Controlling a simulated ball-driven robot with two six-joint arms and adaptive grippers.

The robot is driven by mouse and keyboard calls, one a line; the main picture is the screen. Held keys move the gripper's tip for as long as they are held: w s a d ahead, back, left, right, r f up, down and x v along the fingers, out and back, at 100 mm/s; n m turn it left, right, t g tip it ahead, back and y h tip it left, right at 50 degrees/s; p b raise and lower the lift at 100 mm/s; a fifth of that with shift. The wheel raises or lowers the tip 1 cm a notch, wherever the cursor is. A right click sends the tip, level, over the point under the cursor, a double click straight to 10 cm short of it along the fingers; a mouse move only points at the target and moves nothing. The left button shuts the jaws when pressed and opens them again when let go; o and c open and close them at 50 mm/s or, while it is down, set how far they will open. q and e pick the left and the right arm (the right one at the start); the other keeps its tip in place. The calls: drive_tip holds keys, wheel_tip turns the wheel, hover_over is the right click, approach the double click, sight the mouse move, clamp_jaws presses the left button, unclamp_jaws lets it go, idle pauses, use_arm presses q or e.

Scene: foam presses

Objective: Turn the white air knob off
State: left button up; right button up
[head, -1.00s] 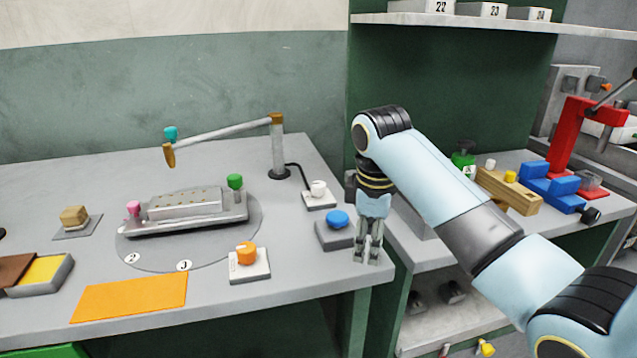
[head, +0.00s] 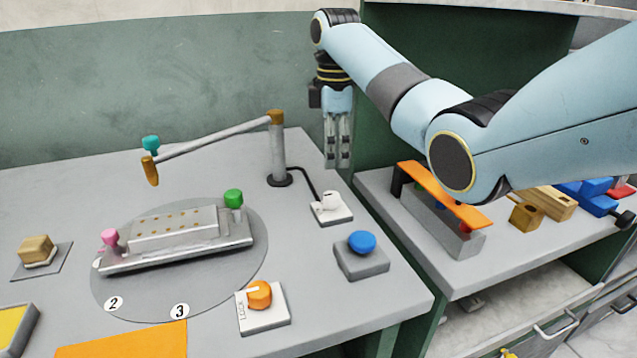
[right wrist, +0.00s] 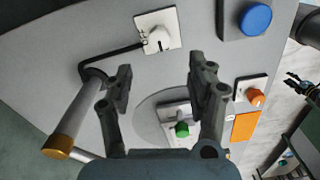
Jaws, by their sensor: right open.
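The white air knob (head: 330,202) sits on a small white plate (head: 326,216) at the right part of the table, and a black hose runs from it toward a grey post. It also shows in the right wrist view (right wrist: 158,42), at top centre. My right gripper (head: 338,165) points down, open and empty, above and behind the knob and apart from it. In the right wrist view its two fingers (right wrist: 160,72) are spread, with the knob beyond their tips. A dark claw-like shape at that view's right edge seems to be my left gripper (right wrist: 302,87); its jaws are too small to judge.
A blue button (head: 362,243) on a grey block stands in front of the knob. The post (head: 278,150) with its slanting arm rises to the left. An orange knob (head: 260,294) is nearer the front. A green cabinet wall stands behind at the right.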

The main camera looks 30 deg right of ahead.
sight(332, 194)
wheel_tip(332, 194, down, 7)
drive_tip(key=shift+r, duration=0.2)
wheel_tip(332, 194, down, 4)
drive_tip(key=shift+r+b, duration=0.1)
drive_tip(key=shift+b, duration=0.2)
drive_tip(key=c, duration=1.1)
use_arm(q)
drive_tip(key=shift+s+f, duration=0.2)
drive_tip(key=shift+s, duration=0.3)
drive_tip(key=shift+s+f, duration=0.15)
drive_tip(key=shift+s, duration=0.3)
use_arm(e)
drive_tip(key=shift+c, duration=0.2)
use_arm(q)
drive_tip(key=shift+r, duration=0.1)
